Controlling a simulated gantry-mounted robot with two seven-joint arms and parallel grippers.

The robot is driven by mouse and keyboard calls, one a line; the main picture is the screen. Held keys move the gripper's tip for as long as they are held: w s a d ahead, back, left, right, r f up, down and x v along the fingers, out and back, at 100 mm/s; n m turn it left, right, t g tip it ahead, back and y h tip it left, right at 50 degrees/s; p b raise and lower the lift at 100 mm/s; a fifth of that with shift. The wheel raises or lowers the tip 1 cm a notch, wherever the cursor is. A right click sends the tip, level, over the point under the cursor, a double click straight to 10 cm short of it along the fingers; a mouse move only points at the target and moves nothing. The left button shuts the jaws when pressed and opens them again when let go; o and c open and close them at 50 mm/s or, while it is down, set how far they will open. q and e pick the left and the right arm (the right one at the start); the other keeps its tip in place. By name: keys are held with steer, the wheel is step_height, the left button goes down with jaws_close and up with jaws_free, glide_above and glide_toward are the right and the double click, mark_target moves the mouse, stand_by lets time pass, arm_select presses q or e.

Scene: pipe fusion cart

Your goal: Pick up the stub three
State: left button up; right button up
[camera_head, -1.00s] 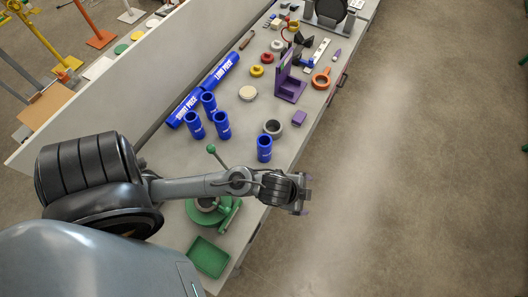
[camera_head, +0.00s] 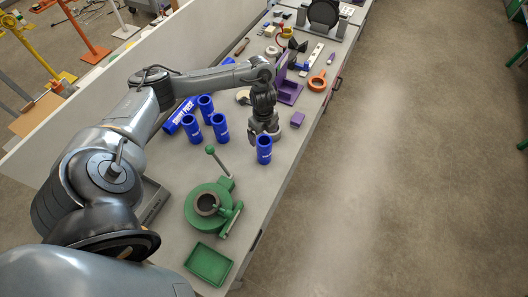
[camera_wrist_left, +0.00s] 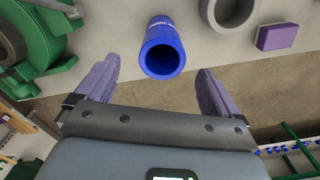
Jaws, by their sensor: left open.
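Several blue stubs stand upright on the bench; their labels are too small to read. One blue stub (camera_head: 264,149) stands apart near the bench's front edge, close to my left gripper (camera_head: 262,130). In the left wrist view, a blue stub (camera_wrist_left: 163,47) with an open round end lies between the two spread purple-grey fingers of my left gripper (camera_wrist_left: 157,78), with a gap on each side. The other stubs (camera_head: 206,107), (camera_head: 192,128) and (camera_head: 220,127) stand grouped to the left. My right gripper is not in view.
A green clamp fixture (camera_head: 207,208) and a green tray (camera_head: 209,264) sit at the near end. A purple block (camera_head: 297,119) lies right of the gripper. A grey ring (camera_wrist_left: 228,12) is beside the stub in the wrist view. A purple stand (camera_head: 290,93) is farther back.

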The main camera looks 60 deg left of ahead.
mark_target(263, 141)
arm_select(q)
step_height(263, 141, down, 4)
steer(key=shift+d+r+b, duration=0.1)
steer(key=shift+r+b, duration=0.1)
steer(key=shift+b, duration=0.25)
steer(key=shift+w+f+p, duration=0.15)
steer(key=shift+f+p, duration=0.2)
steer(key=shift+f, duration=2.25)
steer(key=shift+c, duration=0.4)
steer(key=c, duration=1.1)
steer(key=shift+r, duration=0.25)
